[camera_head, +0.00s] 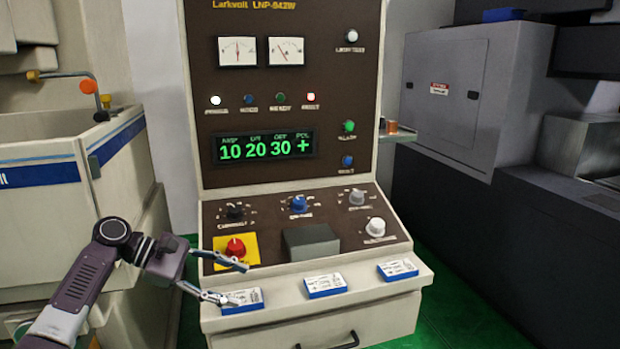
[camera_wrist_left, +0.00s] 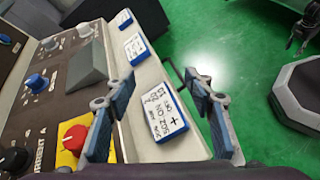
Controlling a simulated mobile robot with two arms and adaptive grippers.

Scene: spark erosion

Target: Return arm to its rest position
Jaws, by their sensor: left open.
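My left gripper (camera_head: 238,285) is open at the left front of the control console (camera_head: 290,100). One finger is by the red knob (camera_head: 235,247) on its yellow plate, the other at the left blue-edged label block (camera_head: 243,300). In the left wrist view the open fingers (camera_wrist_left: 158,82) stand on either side of that block (camera_wrist_left: 163,112), with nothing clearly held between them. The block lies on the console's front ledge. A dark claw-like shape (camera_wrist_left: 303,36) at the upper right of the wrist view looks like my right gripper; it is small and cut off.
Two more blue-edged blocks, a middle one (camera_head: 325,285) and a right one (camera_head: 397,270), lie along the ledge. A grey box (camera_head: 311,242) and several knobs sit on the sloped panel. A drawer handle (camera_head: 340,342) is below. Green floor (camera_wrist_left: 235,45) is open beside the console.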

